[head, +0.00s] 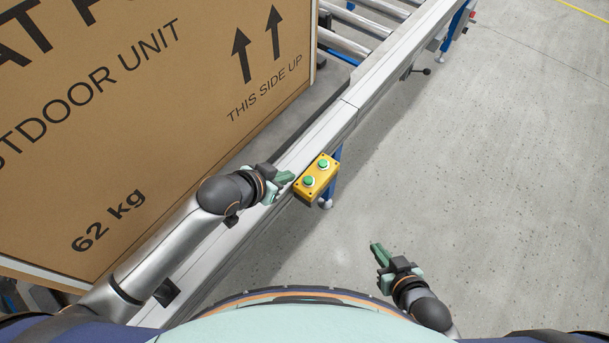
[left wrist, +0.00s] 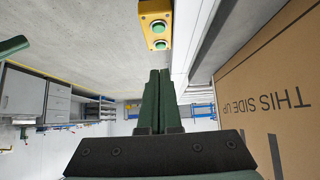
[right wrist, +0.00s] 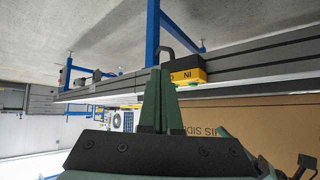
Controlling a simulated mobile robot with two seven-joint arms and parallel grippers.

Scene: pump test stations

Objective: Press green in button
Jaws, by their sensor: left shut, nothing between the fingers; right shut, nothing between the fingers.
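A yellow control box (head: 316,178) with two green buttons is mounted on the conveyor's side rail. One green button (head: 323,164) is farther from me, the other green button (head: 308,181) nearer. The box also shows in the left wrist view (left wrist: 143,35), and from the side in the right wrist view (right wrist: 203,76), with a small "IN" marking. I cannot tell which button it belongs to. My left gripper (head: 290,177) is shut and empty, just left of the nearer button and apart from it in the left wrist view. My right gripper (head: 375,247) is shut and empty, over the floor.
A large cardboard carton (head: 130,130) marked "62 kg" stands on the conveyor at the left, close beside my left arm. The conveyor's metal rail (head: 345,115) runs diagonally up to the right. The concrete floor (head: 480,160) right of it is clear.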

